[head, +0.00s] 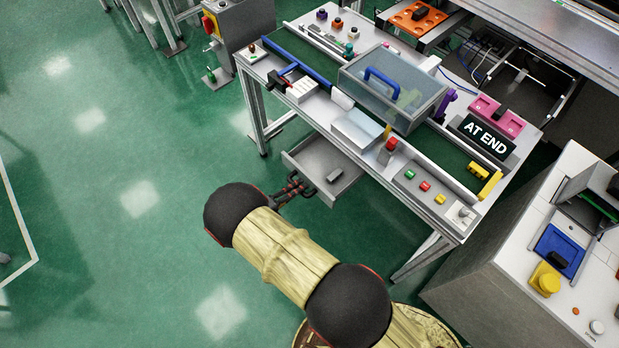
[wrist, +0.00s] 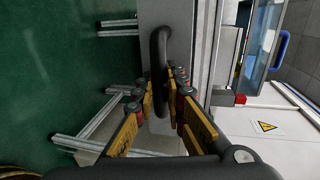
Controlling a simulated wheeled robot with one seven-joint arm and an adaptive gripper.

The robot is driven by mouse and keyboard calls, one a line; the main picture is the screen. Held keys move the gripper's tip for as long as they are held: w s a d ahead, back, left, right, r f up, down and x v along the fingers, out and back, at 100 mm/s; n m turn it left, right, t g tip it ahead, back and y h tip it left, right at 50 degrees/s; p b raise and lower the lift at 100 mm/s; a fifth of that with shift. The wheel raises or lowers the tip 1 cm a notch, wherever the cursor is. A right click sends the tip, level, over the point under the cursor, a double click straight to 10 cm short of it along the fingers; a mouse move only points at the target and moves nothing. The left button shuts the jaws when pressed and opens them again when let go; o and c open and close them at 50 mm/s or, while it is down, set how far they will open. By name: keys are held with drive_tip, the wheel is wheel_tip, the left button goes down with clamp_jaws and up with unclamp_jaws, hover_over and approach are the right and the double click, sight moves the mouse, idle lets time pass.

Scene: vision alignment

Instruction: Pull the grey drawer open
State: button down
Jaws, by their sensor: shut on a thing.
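The grey drawer (head: 346,184) sticks out from under the workstation table in the head view, its inside visible from above. A small dark grey block (head: 335,175) lies in it. My gripper (head: 295,188) is at the drawer's front and shut on its handle. In the wrist view the dark, rounded handle (wrist: 159,48) runs between the yellow-padded fingers of my gripper (wrist: 160,88). The drawer's grey front (wrist: 186,22) shows behind the handle. In the head view my arm and gripper hide most of the handle.
The workstation table (head: 425,205) above the drawer carries a clear cover with a blue handle (head: 381,82), buttons and an "AT END" sign (head: 487,137). A table leg (head: 420,258) stands right of the drawer. Green floor (head: 140,200) to the left is clear.

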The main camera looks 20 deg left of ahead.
drive_tip(key=shift+s+a+f, duration=0.1)
drive_tip(key=shift+s+a, duration=0.1)
drive_tip(key=shift+s, duration=0.35)
drive_tip(key=shift+s+a, duration=0.15)
drive_tip(key=shift+s, duration=0.35)
drive_tip(key=c, duration=1.9)
unclamp_jaws()
drive_tip(key=shift+o, duration=0.3)
